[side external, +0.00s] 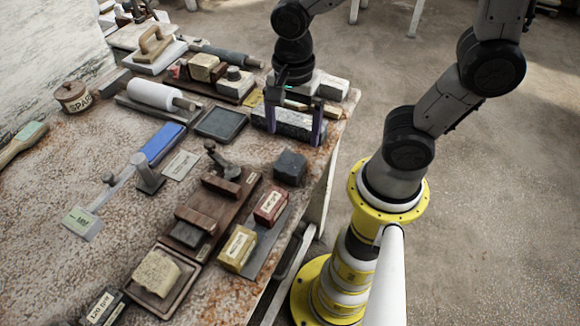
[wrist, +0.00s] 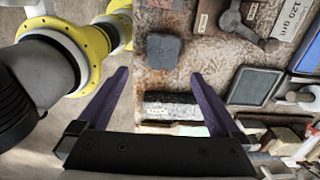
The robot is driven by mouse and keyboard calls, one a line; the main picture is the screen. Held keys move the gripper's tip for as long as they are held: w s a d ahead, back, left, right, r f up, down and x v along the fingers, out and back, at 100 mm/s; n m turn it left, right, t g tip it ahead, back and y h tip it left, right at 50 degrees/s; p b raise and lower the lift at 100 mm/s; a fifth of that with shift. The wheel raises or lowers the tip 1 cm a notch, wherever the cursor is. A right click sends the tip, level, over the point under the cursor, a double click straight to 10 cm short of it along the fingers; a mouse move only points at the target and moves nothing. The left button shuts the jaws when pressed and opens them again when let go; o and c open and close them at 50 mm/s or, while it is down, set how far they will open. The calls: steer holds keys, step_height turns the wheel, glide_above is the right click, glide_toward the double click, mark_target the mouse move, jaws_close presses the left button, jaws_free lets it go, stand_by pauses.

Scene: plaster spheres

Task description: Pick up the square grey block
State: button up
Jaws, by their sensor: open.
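The square grey block (side external: 291,167) is a dark, rough cube near the right edge of the table in the side view. In the wrist view the block (wrist: 163,48) lies beyond my fingertips, a little above the middle of the gap. My gripper (side external: 295,128) is open and empty, with two purple fingers pointing down, apart from the block and behind it in the side view. The wrist view shows the fingers (wrist: 160,75) spread wide.
A long speckled grey bar (side external: 288,122) lies below and between my fingers. A dark square slab (side external: 221,123) lies left of it. A wooden stand (side external: 215,205) and a red-brown block (side external: 270,206) sit in front of the grey block. The table edge is close on its right.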

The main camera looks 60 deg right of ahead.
glide_above(290, 163)
steer(key=f, duration=0.5)
steer(key=shift+s+d, duration=0.2)
steer(key=shift+d, duration=0.05)
steer(key=shift+w+a+f, duration=0.1)
steer(key=shift+a+f, duration=0.05)
steer(key=shift+f, duration=1.25)
steer(key=shift+w+a+f, duration=0.1)
steer(key=shift+f, duration=1.3)
jaws_close()
